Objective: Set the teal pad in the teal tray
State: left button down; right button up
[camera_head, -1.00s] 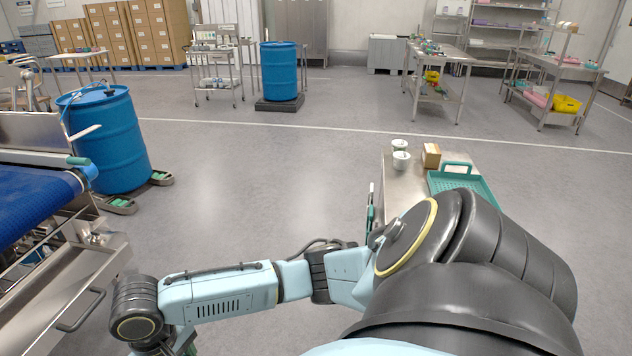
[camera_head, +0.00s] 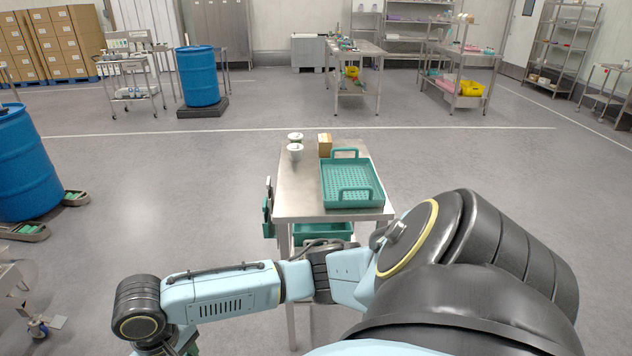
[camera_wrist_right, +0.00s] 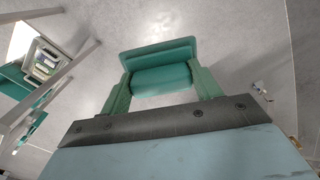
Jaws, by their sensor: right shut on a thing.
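The teal tray (camera_head: 351,177) lies on the steel table (camera_head: 297,192) ahead of me in the head view. It has a raised rim, a perforated floor and two upright handles, and it looks empty. In the right wrist view, my right gripper (camera_wrist_right: 163,82) is shut on the teal pad (camera_wrist_right: 160,56), which has a thick rounded part between the fingers and a wider flat part beyond it. The pad is held over grey floor, clear of the table. My left gripper is not in view.
Two white cups (camera_head: 295,152) and a small brown box (camera_head: 325,145) stand behind and left of the tray. Green-handled items (camera_head: 267,212) hang at the table's left side. A teal bin (camera_head: 322,232) sits below. Blue drums (camera_head: 25,168) stand left. Floor around the table is open.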

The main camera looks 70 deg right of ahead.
aim_at(349, 183)
jog(key=z, duration=2)
jog(key=i, duration=0.8)
